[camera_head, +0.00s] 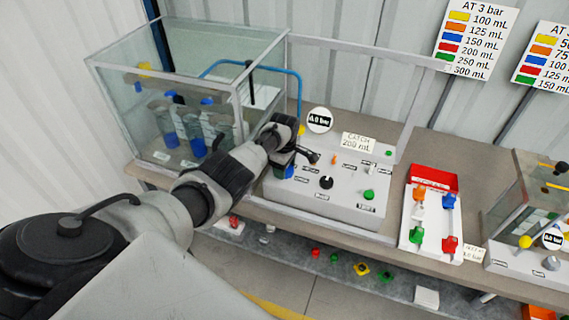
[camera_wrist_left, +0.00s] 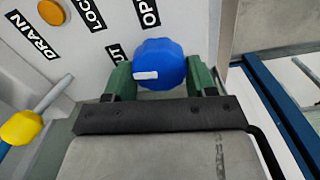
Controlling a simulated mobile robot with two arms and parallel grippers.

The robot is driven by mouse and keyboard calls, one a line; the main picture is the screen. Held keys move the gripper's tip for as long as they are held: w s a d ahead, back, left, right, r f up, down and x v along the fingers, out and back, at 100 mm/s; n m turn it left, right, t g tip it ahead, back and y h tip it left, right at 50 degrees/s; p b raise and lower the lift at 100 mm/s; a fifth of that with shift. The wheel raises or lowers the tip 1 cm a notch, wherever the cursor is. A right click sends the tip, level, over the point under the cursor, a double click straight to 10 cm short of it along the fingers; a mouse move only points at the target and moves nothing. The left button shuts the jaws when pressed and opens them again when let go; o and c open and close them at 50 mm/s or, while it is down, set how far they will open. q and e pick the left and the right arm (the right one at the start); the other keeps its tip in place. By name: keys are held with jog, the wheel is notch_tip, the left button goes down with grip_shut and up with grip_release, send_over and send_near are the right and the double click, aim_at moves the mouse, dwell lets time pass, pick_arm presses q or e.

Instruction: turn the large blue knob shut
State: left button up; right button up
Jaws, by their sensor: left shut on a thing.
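The large blue knob (camera_wrist_left: 160,58) sits between the two green fingers of my left gripper (camera_wrist_left: 160,80) in the left wrist view. The gripper is shut on it, one finger on each side. A white mark on the knob lies near its left side, toward a partly hidden label ending in "UT". A label starting "OP" is above the knob. In the head view my left gripper (camera_head: 287,160) reaches the left end of the grey control panel (camera_head: 320,205), and a bit of the blue knob (camera_head: 289,172) shows below it. My right gripper is not in view.
A glass tank (camera_head: 130,110) with blue-based cylinders stands left of the panel. The panel carries a gauge (camera_head: 319,120), a black knob (camera_head: 326,183) and a green knob (camera_head: 369,195). A red-and-white tray (camera_head: 431,215) lies to the right. A yellow knob (camera_wrist_left: 21,127) shows in the wrist view.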

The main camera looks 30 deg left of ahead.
pick_arm(q)
jog(key=shift+n, duration=1)
jog(key=o, duration=0.9)
jog(key=shift+r+p, duration=0.25)
jog(key=shift+p, duration=0.1)
notch_tip(320, 180, up, 10)
jog(key=shift+r, duration=0.15)
